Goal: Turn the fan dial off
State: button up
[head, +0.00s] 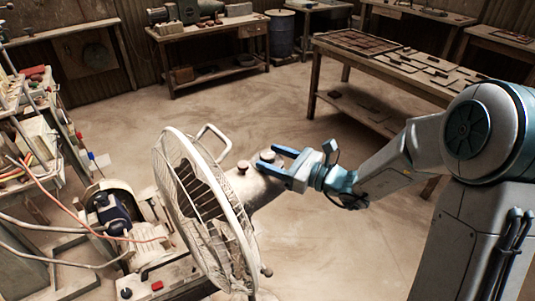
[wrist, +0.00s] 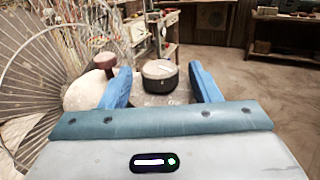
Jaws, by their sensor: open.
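The fan (head: 205,205) stands at the centre left in the head view, with a round wire cage and a pale motor housing (head: 262,185) behind it. A round dial (wrist: 160,76) with a dark side and a pale, marked top sits on the housing. It also shows in the head view (head: 267,155). A smaller stemmed knob (wrist: 105,61) stands to its left. My gripper (head: 270,160) is open, its blue fingers either side of the dial. In the wrist view (wrist: 161,82) gaps show between the dial and both fingers. Contact is not visible.
The fan's cage and its handle (head: 213,130) are close left of my gripper. A motor (head: 115,215) with cables and a cluttered shelf (head: 40,130) are further left. A long table (head: 400,65) stands at the back right. The floor between is clear.

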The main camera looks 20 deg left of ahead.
jog(key=shift+x, duration=1)
jog(key=c, duration=1)
